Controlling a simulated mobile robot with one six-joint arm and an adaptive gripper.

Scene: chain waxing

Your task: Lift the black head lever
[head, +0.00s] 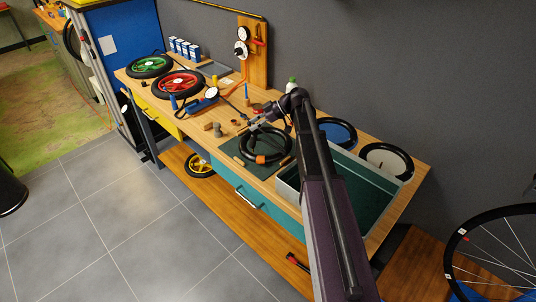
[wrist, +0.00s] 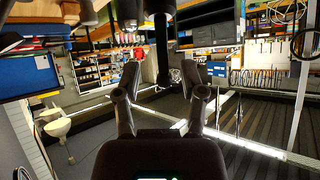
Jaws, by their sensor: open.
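My gripper (head: 262,119) is above the workbench near the green mat, partly hidden by my own arm. In the wrist view my gripper (wrist: 160,76) has its two fingers apart with nothing clamped between them. A dark upright bar (wrist: 161,45) comes down from the top edge and ends between the fingertips as seen in the picture. I cannot tell whether it is the black head lever or how far away it is. In the head view, a black ring with orange parts (head: 261,158) lies on the mat below my gripper. No lever can be made out there for certain.
The wooden bench (head: 136,82) stands along a grey wall. A green wheel (head: 149,66), a red wheel (head: 178,84) and a blue tool with a white dial (head: 211,94) lie left of my gripper. A grey-rimmed green tray (head: 345,190) is at right. The tiled floor in front is clear.

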